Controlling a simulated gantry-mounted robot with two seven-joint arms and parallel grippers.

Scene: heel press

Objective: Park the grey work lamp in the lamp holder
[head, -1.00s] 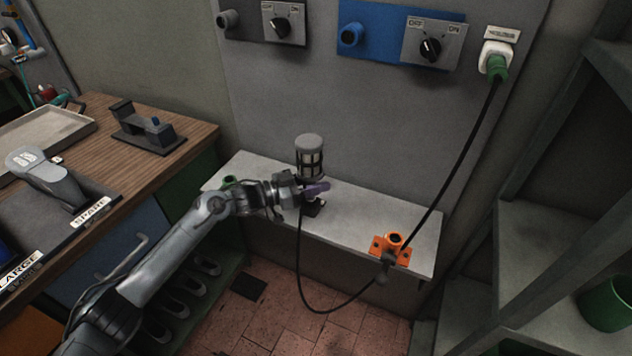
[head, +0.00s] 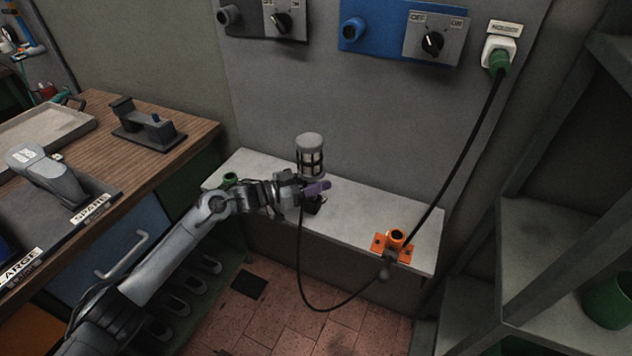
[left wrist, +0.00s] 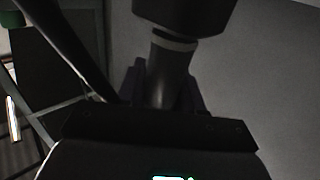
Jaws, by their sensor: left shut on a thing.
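The grey work lamp (head: 310,150), with a grey cap and dark cage, stands upright above the pale wall shelf in the head view. My left gripper (head: 312,189), with purple fingers, is shut on its handle. In the left wrist view the grey handle (left wrist: 168,75) runs up between the fingers into the dark lamp body (left wrist: 185,15). An orange bracket (head: 394,245) with a round, open socket sits at the shelf's front edge, to the right of the lamp, and looks like the lamp holder. It is empty and apart from the lamp. My right gripper is not in view.
A black cable (head: 447,190) runs from the green plug (head: 499,62) past the orange bracket and loops below the shelf (head: 348,222) to the lamp. A rack (head: 555,250) stands at right.

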